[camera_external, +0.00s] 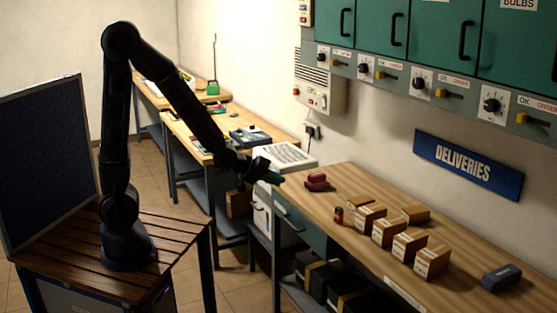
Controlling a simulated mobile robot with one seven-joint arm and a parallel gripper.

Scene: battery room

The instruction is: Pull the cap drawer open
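A blue-grey drawer front (305,236) with a dark handle sits under the left end of the wooden bench (345,195). It looks shut, flush below the bench top. I see no readable label that marks it as the cap drawer. My gripper (275,178) is above and slightly left of this drawer, by the bench's left end, pointing right. Its tip looks dark green. The fingers are too small and dark to show whether they are open or hold anything.
Several cardboard boxes (389,232), a small red item (338,215), a dark red object (317,182) and a dark blue block (501,277) are on the bench. Dark boxes (320,280) fill the shelf below. Green cabinets (407,28) hang above. Floor (235,285) is clear left of the bench.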

